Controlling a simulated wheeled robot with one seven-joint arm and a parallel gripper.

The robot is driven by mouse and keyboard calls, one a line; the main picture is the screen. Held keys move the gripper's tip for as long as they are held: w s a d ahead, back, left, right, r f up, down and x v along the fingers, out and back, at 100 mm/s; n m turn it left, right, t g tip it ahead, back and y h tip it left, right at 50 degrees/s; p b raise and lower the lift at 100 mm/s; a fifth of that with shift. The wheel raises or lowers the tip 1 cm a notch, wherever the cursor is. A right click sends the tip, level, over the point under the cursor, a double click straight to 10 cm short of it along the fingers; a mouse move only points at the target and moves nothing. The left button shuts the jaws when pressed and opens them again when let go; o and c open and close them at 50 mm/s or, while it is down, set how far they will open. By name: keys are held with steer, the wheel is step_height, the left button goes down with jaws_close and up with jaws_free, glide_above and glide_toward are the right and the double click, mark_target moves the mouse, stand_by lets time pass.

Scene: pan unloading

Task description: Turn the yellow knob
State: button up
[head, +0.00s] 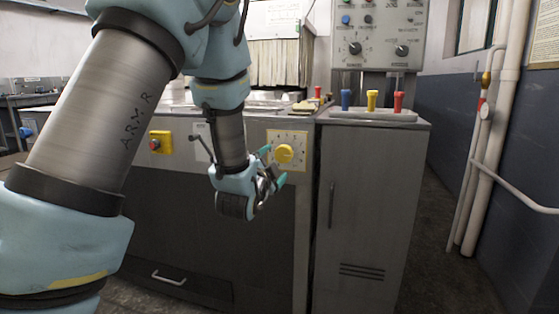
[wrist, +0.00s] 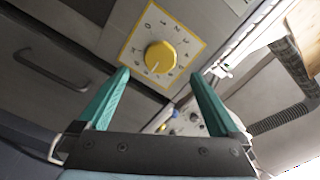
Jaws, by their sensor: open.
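The yellow knob (head: 284,153) sits on a pale square dial plate with a yellow border, on the front of the grey cabinet. In the wrist view the knob (wrist: 160,57) is round, with a small mark near its lower edge and printed marks around it. My gripper (head: 272,166) is just left of and below the knob in the head view, in front of the cabinet. In the wrist view its two green fingers (wrist: 160,78) are spread wide and empty. The knob shows beyond and between the fingertips, apart from them.
A grey cabinet (head: 366,200) with blue, yellow and red handles (head: 372,100) stands right. A control panel (head: 378,35) rises behind it. Pipes (head: 490,130) run along the right wall.

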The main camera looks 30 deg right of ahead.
steer(key=shift+v, duration=1.55)
steer(key=w+a+f+n+g+y, duration=0.1)
steer(key=a+f+n+g+y, duration=0.2)
steer(key=a, duration=0.4)
steer(key=w+a+f+n+y, duration=0.1)
steer(key=a+f+n+y, duration=0.25)
steer(key=a, duration=0.35)
steer(key=w+a+f+n+g+y, duration=0.1)
steer(key=a+f+n+g+y, duration=0.15)
steer(key=a+n, duration=0.4)
steer(key=s+a+f+n+g+y, duration=0.25)
steer(key=s+a+n+g, duration=0.4)
steer(key=s+a, duration=0.85)
step_height(320, 180, up, 24)
steer(key=w+a+p, duration=0.1)
steer(key=p, duration=2.3)
